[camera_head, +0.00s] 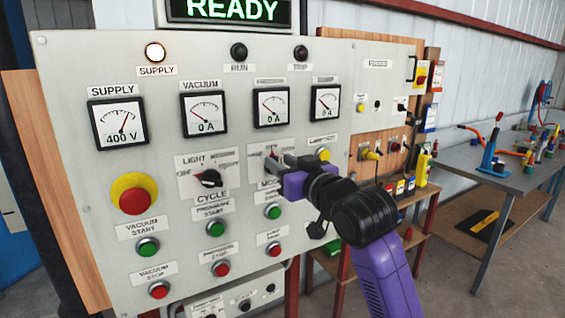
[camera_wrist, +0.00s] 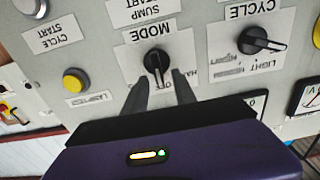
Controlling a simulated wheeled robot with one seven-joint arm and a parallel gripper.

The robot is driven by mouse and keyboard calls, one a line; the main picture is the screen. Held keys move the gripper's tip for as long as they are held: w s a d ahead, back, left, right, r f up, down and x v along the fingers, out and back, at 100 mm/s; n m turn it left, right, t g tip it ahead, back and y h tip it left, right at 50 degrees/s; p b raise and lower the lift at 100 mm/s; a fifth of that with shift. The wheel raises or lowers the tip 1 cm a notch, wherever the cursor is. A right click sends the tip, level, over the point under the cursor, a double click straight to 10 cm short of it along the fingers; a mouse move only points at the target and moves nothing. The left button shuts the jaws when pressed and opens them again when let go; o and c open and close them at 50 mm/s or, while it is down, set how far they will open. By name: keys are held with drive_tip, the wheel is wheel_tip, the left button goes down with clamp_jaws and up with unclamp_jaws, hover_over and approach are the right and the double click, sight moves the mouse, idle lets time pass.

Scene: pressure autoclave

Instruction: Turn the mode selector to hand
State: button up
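The mode selector (camera_wrist: 156,61) is a black rotary knob on a white plate, above the tips of my gripper's fingers in the upside-down wrist view. Its pale pointer line runs downward in that view, roughly toward the partly covered OFF marking. My gripper (camera_wrist: 161,80) is open, with one dark finger on each side below the knob. I cannot tell whether either finger touches it. The fingers cover part of the position lettering. In the head view my gripper (camera_head: 276,161) is at the panel over the mode plate (camera_head: 281,147), and it hides the knob.
The cycle selector (camera_head: 209,178) is left of the mode selector in the head view. A red emergency button (camera_head: 134,200) and several green and red push buttons are on the grey panel (camera_head: 70,70). A yellow lamp-test button (camera_head: 323,154) is close to my gripper's right.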

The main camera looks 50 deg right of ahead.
clamp_jaws()
drive_tip(key=shift+n, duration=0.3)
drive_tip(key=shift+w+a+f+n+b, duration=0.2)
drive_tip(key=shift+n+b, duration=0.5)
drive_tip(key=shift+n, duration=0.85)
drive_tip(key=shift+s+a+f+n+b, duration=0.1)
drive_tip(key=shift+a+n+b, duration=0.4)
drive_tip(key=shift+n, duration=1)
drive_tip(key=shift+w+a+f+n+b, duration=0.15)
drive_tip(key=shift+n+b, duration=0.7)
drive_tip(key=shift+n, duration=0.7)
unclamp_jaws()
